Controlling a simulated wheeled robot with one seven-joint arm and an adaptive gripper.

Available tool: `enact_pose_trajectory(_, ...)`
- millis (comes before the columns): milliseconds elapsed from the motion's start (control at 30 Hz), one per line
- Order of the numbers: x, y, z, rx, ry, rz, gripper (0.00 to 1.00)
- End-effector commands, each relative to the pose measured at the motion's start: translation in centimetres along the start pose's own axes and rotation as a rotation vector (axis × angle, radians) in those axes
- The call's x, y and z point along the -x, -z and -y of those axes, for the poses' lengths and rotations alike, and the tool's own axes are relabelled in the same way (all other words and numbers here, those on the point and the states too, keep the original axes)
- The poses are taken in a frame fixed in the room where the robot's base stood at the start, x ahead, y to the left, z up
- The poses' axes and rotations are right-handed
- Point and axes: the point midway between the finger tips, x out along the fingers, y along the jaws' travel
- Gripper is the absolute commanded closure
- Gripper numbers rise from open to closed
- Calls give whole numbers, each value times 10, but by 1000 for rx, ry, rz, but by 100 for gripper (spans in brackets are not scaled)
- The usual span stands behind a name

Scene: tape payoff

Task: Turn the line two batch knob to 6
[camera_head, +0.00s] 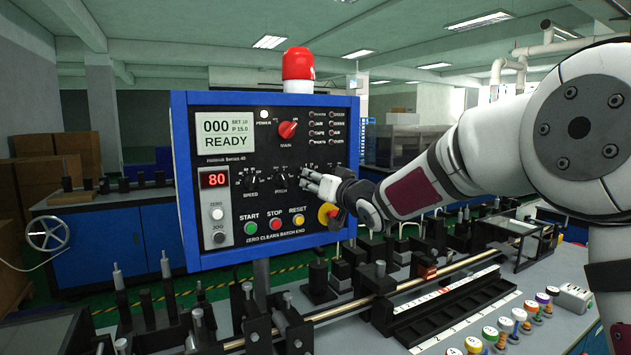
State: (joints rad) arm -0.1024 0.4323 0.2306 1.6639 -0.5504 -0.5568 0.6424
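A blue-framed control panel (183,160) stands at the centre left. Its screen (226,135) reads 000, SET 10, P 15.0, READY. Below are a black speed knob (250,181) and a black pitch knob (280,178). My gripper (308,180) is at the panel face just right of the pitch knob, fingers pointing left toward the panel. It covers the spot where a third knob in that row could be. Whether the fingers touch or hold anything is unclear.
A red main knob (288,129) sits above, and green, red and yellow buttons (275,224) below. A yellow-and-red stop button (327,214) is just under my gripper. A red beacon (298,64) tops the panel. A shaft and fixtures crowd the bench (540,340).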

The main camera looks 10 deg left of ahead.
Motion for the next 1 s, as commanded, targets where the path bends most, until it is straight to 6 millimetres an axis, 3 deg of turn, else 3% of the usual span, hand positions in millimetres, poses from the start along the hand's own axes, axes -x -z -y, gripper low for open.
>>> enact_pose_trajectory(367,-7,0,0,0,0,0,70)
enact_pose_trajectory(500,-6,0,0,0,0,0,98)
enact_pose_trajectory(533,-6,0,0,0,0,0,100)
enact_pose_trajectory(1000,-7,-1,-1,55,1,0,100)
